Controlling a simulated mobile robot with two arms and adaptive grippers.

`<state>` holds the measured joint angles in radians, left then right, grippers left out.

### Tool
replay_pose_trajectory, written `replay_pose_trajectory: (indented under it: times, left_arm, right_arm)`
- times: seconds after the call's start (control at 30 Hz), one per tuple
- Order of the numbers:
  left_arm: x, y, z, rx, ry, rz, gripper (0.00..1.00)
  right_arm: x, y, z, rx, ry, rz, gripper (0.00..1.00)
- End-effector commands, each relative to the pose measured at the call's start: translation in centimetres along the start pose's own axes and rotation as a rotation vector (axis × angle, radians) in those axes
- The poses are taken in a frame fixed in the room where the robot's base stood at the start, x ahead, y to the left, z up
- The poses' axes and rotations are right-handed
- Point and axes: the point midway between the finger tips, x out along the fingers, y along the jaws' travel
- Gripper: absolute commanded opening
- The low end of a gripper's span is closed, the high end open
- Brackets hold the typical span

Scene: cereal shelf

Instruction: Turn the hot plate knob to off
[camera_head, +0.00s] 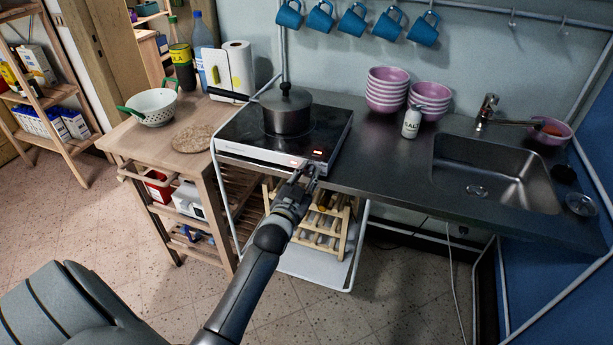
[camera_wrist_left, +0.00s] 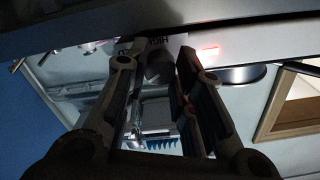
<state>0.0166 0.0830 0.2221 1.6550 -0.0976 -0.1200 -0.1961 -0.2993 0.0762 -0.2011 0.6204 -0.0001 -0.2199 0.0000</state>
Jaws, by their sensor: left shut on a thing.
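The hot plate (camera_head: 258,152) stands on the counter with a dark glass top and a light front panel. Red lights (camera_head: 318,152) glow on its front. A grey lidded pot (camera_head: 287,112) sits on it. My left gripper (camera_head: 305,175) is at the right part of the front panel, its fingertips shut on the knob. The knob itself is mostly hidden by the fingers. In the left wrist view, the fingers (camera_wrist_left: 158,62) meet the panel beside upside-down lettering, with a red glow (camera_wrist_left: 208,52) to the right. My right gripper is not in view.
A salt shaker (camera_head: 412,122) and pink bowls (camera_head: 387,90) stand right of the hot plate, before the sink (camera_head: 490,170). A wooden cart (camera_head: 130,135) with a colander (camera_head: 152,106) is on the left. A wooden rack (camera_head: 325,228) stands below the gripper.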

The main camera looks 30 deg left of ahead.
Motion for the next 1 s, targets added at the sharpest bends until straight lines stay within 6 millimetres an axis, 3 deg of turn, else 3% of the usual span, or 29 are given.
replay_pose_trajectory:
  times: [0.47,1.0]
  left_arm:
    - [0.0,0.0,-0.1,-0.093,-0.001,0.001,0.00]
    - [0.0,-0.1,-0.1,-0.550,0.000,-0.001,0.00]
  right_arm:
    - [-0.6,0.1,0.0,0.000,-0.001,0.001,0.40]
    - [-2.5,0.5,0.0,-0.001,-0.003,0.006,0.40]
